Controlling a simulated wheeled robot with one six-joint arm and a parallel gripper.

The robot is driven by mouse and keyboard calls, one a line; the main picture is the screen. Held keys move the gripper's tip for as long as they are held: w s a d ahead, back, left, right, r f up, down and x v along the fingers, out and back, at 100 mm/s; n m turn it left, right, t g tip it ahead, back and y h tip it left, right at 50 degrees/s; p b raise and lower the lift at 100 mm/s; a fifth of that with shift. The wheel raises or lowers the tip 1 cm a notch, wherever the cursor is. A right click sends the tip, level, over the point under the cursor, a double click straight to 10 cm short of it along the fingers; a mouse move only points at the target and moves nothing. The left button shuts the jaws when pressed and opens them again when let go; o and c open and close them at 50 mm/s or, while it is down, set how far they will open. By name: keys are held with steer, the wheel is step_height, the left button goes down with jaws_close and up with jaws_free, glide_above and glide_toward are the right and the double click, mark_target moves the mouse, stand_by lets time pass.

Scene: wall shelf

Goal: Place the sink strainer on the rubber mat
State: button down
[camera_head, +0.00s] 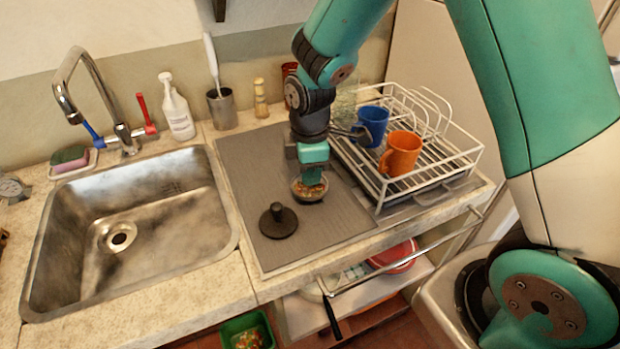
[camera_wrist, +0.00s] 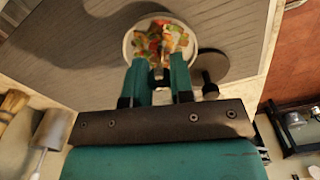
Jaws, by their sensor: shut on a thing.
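The sink strainer (camera_head: 309,191) is a small round bowl with a pale rim and colourful food scraps in it. My gripper (camera_head: 311,179) points down and is shut on it over the grey rubber mat (camera_head: 245,165). In the wrist view the strainer (camera_wrist: 137,50) is at the fingertips of my gripper (camera_wrist: 161,80), with the mat (camera_wrist: 60,50) behind it. I cannot tell whether the strainer's underside touches the mat. The fingers hide part of the strainer.
A black plug (camera_head: 279,222) with an upright knob lies on the mat, left of and nearer than the strainer. A white dish rack (camera_head: 447,158) with a blue mug (camera_head: 374,122) and an orange mug (camera_head: 401,153) stands right. The sink (camera_head: 165,240) is left. The mat's far left is clear.

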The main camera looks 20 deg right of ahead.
steer(key=shift+f, duration=1.45)
steer(key=shift+f, duration=0.1)
steer(key=shift+f, duration=0.15)
steer(key=c, duration=1)
jaws_free()
step_height(320, 180, up, 12)
steer(key=shift+s+r+b, duration=0.1)
steer(key=shift+r+b, duration=0.15)
steer(key=shift+b, duration=0.35)
steer(key=s+a+r+m+y, duration=0.2)
steer(key=s+a+r+m, duration=0.1)
steer(key=s, duration=0.7)
steer(key=s+a+r+m+y, duration=0.2)
steer(key=s+r+m, duration=0.3)
steer(key=s, duration=0.5)
steer(key=shift+s+a, duration=0.4)
steer(key=shift+a, duration=0.25)
steer(key=shift+r, duration=0.1)
